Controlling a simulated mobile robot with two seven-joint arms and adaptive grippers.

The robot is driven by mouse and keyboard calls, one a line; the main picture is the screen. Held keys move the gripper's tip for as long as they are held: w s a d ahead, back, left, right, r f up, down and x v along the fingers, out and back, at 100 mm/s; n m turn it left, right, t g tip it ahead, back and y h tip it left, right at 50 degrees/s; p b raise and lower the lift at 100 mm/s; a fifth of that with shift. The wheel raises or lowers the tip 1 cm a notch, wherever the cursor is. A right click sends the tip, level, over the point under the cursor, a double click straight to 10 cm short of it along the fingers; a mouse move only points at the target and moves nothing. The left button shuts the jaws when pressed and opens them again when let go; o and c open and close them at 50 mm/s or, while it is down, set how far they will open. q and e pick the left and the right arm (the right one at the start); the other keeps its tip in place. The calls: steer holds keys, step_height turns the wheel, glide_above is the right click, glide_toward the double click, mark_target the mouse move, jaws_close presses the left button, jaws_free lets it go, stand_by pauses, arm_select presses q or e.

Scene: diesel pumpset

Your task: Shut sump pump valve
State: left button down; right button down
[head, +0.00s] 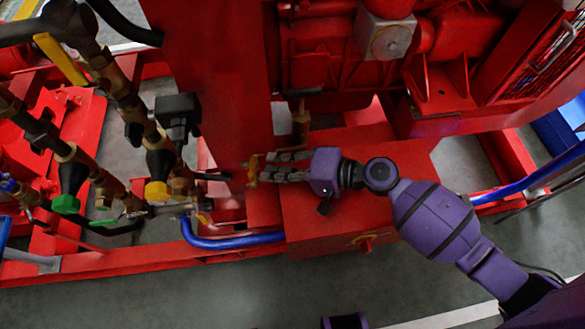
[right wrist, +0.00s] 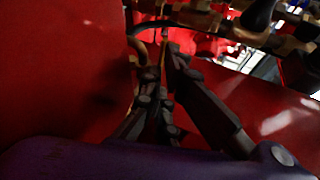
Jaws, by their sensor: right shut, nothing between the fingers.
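A small brass valve fitting (head: 253,172) sits against the red frame, left of the middle in the head view. I cannot tell for sure that it is the sump pump valve, or how its handle is turned. My right gripper (head: 264,167) reaches in from the right with its fingertips at this fitting. In the right wrist view the fingers (right wrist: 166,62) are close together, with nothing held between them. A curved brass-coloured piece (right wrist: 138,48) shows just left of the fingertips. Whether they touch it is unclear.
Brass pipework with a green-collared valve (head: 66,204) and a yellow-collared valve (head: 157,190) stands to the left. A blue hose (head: 230,241) runs below the gripper. A red box (head: 330,225) lies under my right wrist, and the red engine (head: 335,60) is above. Grey floor is open in front.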

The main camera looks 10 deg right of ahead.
steer(key=shift+w+a, duration=0.15)
steer(key=shift+a, duration=0.2)
arm_select(q)
steer(key=shift+r, duration=0.1)
